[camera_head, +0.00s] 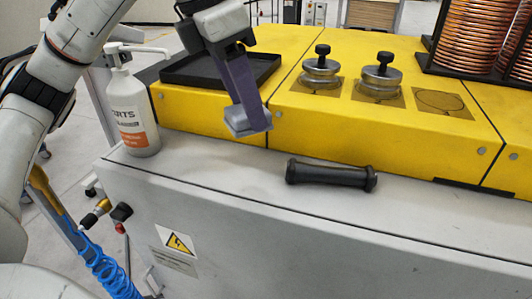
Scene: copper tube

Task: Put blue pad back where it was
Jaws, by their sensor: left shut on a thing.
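My left gripper (243,103) hangs down from the upper left, with its long purple-grey fingers pointing down. It is shut on a small pale blue-grey block (250,122), which looks like the blue pad, at its fingertips. The pad appears in front of the yellow housing's front face, over the back part of the grey ledge (215,180). I cannot tell whether it touches either. My right gripper is not in view.
A white pump bottle (132,115) stands left on the ledge. A black cylinder with end flanges (330,175) lies to the right. On the yellow housing (205,108) are a black tray (190,72), two knobbed metal weights (320,75) (380,80) and copper coils (470,35).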

